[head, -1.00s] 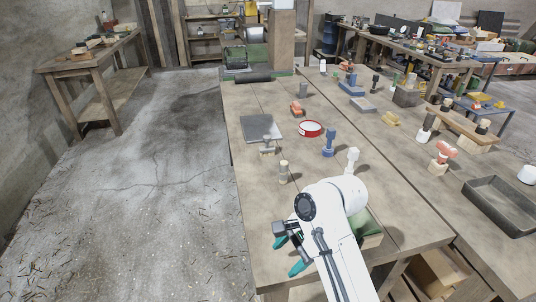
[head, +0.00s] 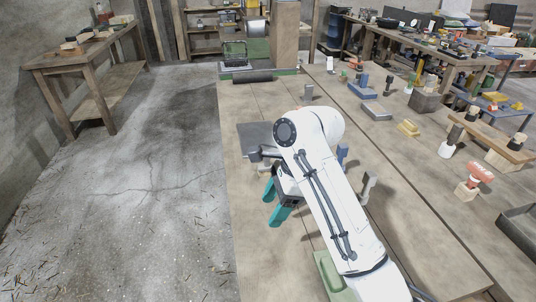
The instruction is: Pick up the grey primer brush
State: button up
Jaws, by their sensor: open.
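My gripper (head: 271,211) shows in the head view with its two teal fingers apart and nothing seen between them. It is over the left part of the long wooden table (head: 235,190). I cannot tell for certain which object is the grey primer brush. A grey upright, brush-like piece (head: 369,187) stands just right of my arm. A smaller grey upright piece (head: 308,92) stands farther back. My arm and gripper hide the middle of the table, where several small upright pieces stood in the earlier view.
A dark grey plate (head: 255,136) lies beyond my gripper. A blue upright piece (head: 342,154) is partly hidden behind my arm. A green box (head: 327,274) sits beside my arm near the front. A dark tray (head: 518,232) is at right. The floor at left is open.

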aim_at(264, 169)
jog(key=i, duration=0.9)
